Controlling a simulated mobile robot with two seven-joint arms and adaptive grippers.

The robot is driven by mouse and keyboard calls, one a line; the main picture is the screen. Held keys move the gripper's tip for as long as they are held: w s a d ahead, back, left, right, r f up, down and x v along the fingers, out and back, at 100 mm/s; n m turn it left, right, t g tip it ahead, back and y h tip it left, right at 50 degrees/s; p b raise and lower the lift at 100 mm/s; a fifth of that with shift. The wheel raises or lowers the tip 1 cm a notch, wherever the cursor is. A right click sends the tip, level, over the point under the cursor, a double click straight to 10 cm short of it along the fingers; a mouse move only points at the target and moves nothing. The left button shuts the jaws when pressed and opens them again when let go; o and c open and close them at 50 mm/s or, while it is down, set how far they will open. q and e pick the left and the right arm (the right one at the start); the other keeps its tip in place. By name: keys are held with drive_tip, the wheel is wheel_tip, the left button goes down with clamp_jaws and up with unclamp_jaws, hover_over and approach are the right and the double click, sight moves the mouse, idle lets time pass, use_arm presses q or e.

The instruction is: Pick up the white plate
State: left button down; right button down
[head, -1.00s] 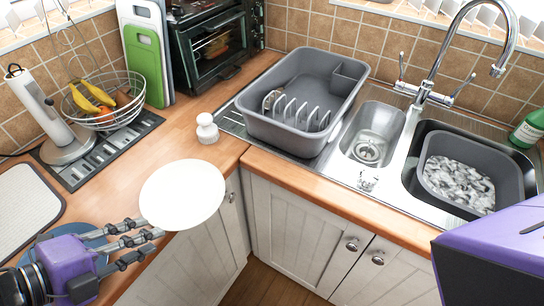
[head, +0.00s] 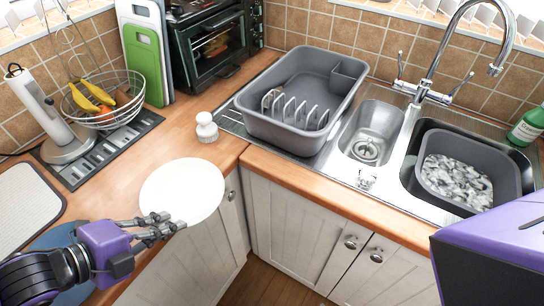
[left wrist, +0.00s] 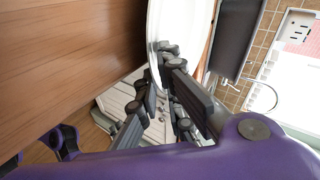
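The white plate (head: 182,186) lies at the edge of the wooden counter, its near right part reaching out past the edge. My left gripper (head: 165,224) is at the plate's near rim, its fingers drawn together around the rim, with some fingertips over the upper face. In the left wrist view, the plate (left wrist: 182,22) shows at a steep slant, and my left fingers (left wrist: 162,75) close on its rim. The finger undersides are partly hidden. My right gripper is out of view; a purple part of my body fills the lower right of the head view.
A white shaker-like object (head: 206,128) stands behind the plate. A grey dish tub (head: 262,127) with a rack sits beside the sink (head: 408,180). A blue item (head: 60,238) lies partly under my left arm.

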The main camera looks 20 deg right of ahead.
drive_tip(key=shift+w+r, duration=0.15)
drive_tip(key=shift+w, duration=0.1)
